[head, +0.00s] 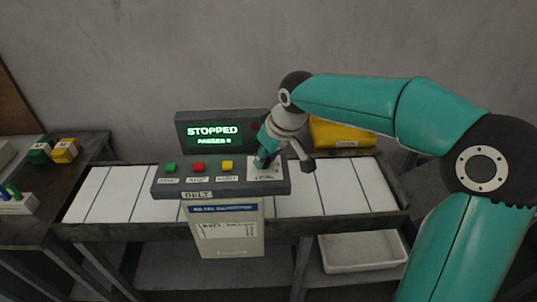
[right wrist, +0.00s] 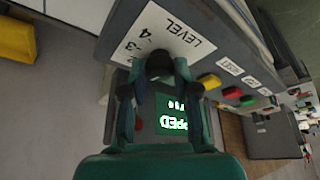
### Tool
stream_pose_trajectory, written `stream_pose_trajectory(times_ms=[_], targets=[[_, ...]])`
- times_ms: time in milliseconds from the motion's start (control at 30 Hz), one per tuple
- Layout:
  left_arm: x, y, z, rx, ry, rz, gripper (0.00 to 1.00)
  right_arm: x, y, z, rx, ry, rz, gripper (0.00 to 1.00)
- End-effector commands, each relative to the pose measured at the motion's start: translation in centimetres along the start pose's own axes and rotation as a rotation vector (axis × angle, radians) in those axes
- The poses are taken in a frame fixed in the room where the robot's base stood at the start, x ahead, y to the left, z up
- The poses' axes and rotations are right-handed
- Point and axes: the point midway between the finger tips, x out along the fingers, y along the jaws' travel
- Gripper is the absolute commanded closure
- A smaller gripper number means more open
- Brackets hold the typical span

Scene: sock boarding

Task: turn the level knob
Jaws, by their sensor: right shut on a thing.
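The level knob (right wrist: 160,65) is dark and round in the right wrist view, on a white plate (right wrist: 168,32) marked LEVEL with numbers including 3 and 4. My right gripper (right wrist: 160,82) has its fingers on both sides of the knob and is shut on it. In the head view my right gripper (head: 264,160) reaches down onto the white level plate (head: 266,176) at the right end of the control panel (head: 222,189) and hides the knob. Which number the knob points to cannot be told. My left gripper is not in view.
Green (head: 170,168), red (head: 198,167) and yellow (head: 227,165) buttons sit left of the plate. A display (head: 213,132) behind reads STOPPED. A notice (head: 223,228) hangs in front of the belt (head: 335,192). A yellow bin (head: 342,132) stands behind right; a white tray (head: 362,251) sits below.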

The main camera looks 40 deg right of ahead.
Motion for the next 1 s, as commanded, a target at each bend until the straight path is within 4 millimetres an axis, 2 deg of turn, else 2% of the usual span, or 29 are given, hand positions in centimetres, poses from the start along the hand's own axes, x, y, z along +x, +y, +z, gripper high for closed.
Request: stream_pose_trajectory(times_ms=[300, 767, 800, 900, 1000], targets=[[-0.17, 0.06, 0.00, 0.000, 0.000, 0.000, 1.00, 0.24, 0.01, 0.37, -0.101, -0.014, -0.044, 1.00], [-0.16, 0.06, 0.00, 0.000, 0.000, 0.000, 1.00, 0.30, -0.02, 0.41, -0.113, -0.016, -0.049, 1.00], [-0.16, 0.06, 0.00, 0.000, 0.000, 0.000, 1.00, 0.29, -0.02, 0.40, -0.113, -0.015, -0.049, 0.64], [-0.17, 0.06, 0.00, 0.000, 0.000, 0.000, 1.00, 0.24, 0.00, 0.31, -0.113, -0.012, -0.048, 0.47], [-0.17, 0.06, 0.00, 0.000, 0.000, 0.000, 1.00, 0.18, 0.02, 0.22, -0.113, -0.009, -0.047, 0.45]])
